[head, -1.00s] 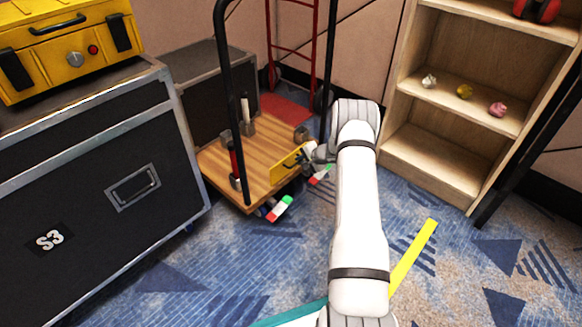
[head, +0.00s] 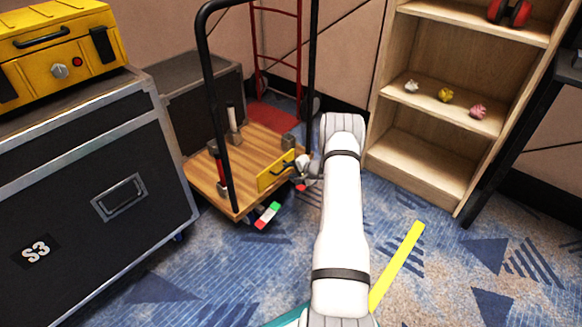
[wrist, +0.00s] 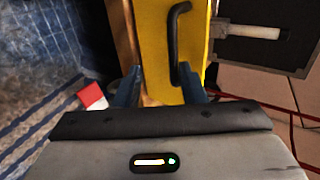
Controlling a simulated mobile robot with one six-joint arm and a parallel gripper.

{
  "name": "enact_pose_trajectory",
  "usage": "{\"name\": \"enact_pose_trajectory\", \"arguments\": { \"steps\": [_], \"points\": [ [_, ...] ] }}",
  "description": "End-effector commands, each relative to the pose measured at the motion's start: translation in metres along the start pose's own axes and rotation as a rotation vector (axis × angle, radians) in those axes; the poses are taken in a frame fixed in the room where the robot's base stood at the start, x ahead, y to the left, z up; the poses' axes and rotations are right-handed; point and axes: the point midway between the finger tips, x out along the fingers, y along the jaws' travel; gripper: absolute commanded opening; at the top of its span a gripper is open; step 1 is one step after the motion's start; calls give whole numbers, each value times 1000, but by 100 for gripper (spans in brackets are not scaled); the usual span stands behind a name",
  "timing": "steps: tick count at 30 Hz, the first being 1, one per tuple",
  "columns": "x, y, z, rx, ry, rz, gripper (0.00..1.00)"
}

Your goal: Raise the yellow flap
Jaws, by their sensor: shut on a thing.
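The yellow flap (head: 267,178) is a small panel with a black handle at the front right edge of the wooden cart deck (head: 225,196). It stands steeply tilted up from the deck in the head view. In the wrist view the flap (wrist: 150,45) fills the upper middle, with its curved black handle (wrist: 174,45) pointing toward me. My gripper (head: 297,167) is at the flap's right side. In the wrist view its two blue fingers (wrist: 162,88) flank the handle's lower end and are shut on it. The exact contact is partly hidden.
A black upright cart bar (head: 222,110) rises left of the flap. Hammer-like tools (head: 233,120) stand on the deck. A dark S3 case (head: 90,230) is at left, a wooden shelf (head: 385,155) at right. Carpet is open in front.

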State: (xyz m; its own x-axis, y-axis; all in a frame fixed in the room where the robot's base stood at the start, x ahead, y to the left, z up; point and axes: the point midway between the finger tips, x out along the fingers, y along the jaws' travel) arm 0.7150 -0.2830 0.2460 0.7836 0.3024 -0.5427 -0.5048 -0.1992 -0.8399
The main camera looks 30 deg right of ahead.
Motion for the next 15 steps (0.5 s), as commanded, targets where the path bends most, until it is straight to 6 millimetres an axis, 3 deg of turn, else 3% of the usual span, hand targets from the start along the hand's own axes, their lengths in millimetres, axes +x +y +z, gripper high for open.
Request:
{"name": "enact_pose_trajectory", "arguments": {
  "steps": [1, 5, 15],
  "points": [
    [2, 14, 3, 12, -1, 21, 19],
    [2, 14, 3, 13, -1, 21, 30],
    [-5, 11, 3, 13, -1, 20, 31]
  ]
}}
